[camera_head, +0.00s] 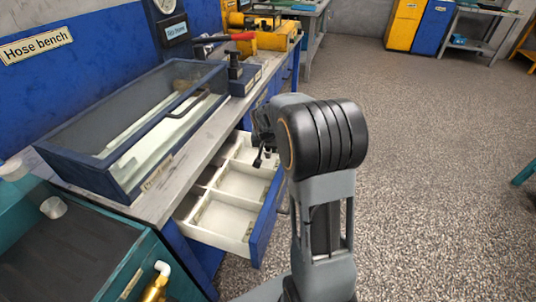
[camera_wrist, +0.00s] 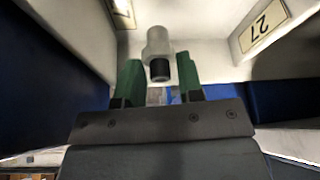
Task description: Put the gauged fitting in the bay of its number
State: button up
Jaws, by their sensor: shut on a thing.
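My gripper (camera_wrist: 158,82) has green finger pads and is shut on the fitting (camera_wrist: 158,50), a pale grey piece with a black end. The fitting shows between and just beyond the pads in the wrist view. In the head view my gripper (camera_head: 262,152) is over the far part of an open white drawer (camera_head: 217,232), partly hidden by my arm. In the wrist view, white bay walls surround the fitting. A plate reading 27 (camera_wrist: 262,27) appears upside down at upper right. Another plate (camera_wrist: 123,12) at the top is cut off and its number is unclear.
The blue drawer front (camera_head: 265,220) stands out from the hose bench (camera_head: 160,195). A lidded glass-topped case (camera_head: 140,120) lies on the bench. A teal cart (camera_head: 120,265) with a brass fitting (camera_head: 156,286) stands at lower left.

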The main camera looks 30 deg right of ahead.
aim_at(268, 151)
jog(key=shift+w+f+b, duration=0.1)
jog(key=shift+f+b, duration=0.25)
jog(key=shift+f, duration=1.3)
jog(key=shift+f, duration=0.1)
jog(key=shift+f, duration=0.15)
jog(key=o, duration=1)
jog(key=shift+r, duration=0.6)
jog(key=p+v, duration=0.3)
jog(key=v, duration=0.8)
jog(key=shift+r, duration=0.15)
